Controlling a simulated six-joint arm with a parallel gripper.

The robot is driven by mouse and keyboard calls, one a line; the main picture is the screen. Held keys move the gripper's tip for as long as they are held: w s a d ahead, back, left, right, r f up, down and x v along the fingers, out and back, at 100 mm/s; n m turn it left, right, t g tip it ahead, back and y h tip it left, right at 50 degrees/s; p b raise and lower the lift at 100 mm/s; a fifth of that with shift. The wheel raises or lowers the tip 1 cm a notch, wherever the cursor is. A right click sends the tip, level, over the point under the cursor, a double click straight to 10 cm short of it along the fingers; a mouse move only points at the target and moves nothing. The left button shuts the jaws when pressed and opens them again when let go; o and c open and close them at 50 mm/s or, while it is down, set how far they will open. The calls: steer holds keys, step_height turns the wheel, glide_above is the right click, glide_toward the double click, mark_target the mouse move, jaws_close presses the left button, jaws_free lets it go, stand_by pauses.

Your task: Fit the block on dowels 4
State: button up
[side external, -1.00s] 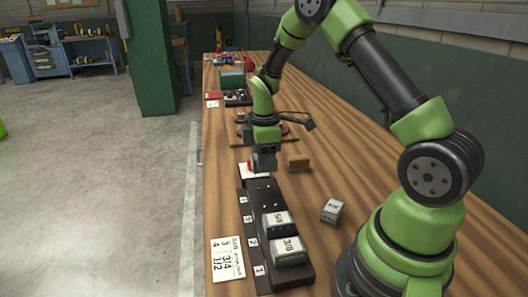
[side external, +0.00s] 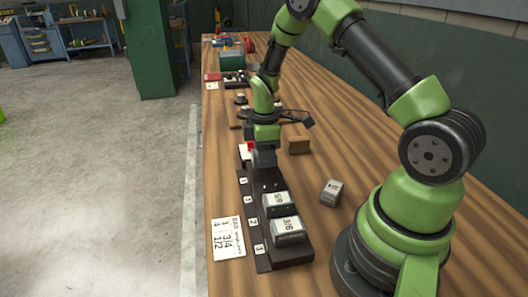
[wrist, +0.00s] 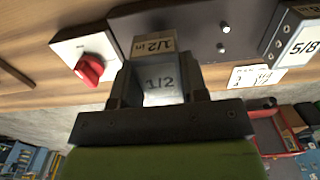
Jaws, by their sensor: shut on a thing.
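My gripper (side external: 264,163) is shut on a grey block marked 1/2 (wrist: 160,84). It holds the block at the far end of the dark dowel board (side external: 262,250), around the row farthest from the numeral 1. I cannot tell whether the block touches the board or its dowels, as the gripper hides the underside. Bare dowels (wrist: 222,48) stand beside the held block in the wrist view. A block marked 5/8 (side external: 275,204) sits on row 2, and a larger block with a label starting 3 (side external: 287,231) sits on row 1.
A loose grey block (side external: 331,192) and a brown block (side external: 298,145) lie right of the board. A card with fractions (side external: 227,238) lies to its left. A red knob on a white plate (wrist: 90,68) is close beside my gripper. Trays and tools stand farther back.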

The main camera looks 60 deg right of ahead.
steer(key=shift+f, duration=1.1)
steer(key=o, duration=1)
step_height(320, 180, up, 10)
steer(key=shift+r, duration=0.1)
steer(key=s+a+r+m+t, duration=0.2)
steer(key=s+a+r+m, duration=0.15)
steer(key=r, duration=0.35)
steer(key=s+a+r+m+t, duration=0.2)
steer(key=s+a+r+m, duration=0.1)
steer(key=a+r, duration=0.3)
steer(key=s+a+r+m+t+y, duration=0.2)
steer(key=s+m, duration=0.4)
steer(key=s, duration=0.4)
step_height(320, 180, up, 2)
steer(key=shift+s+a+r+t, duration=0.2)
steer(key=shift+s+a+t, duration=0.3)
steer(key=shift+a, duration=0.7)
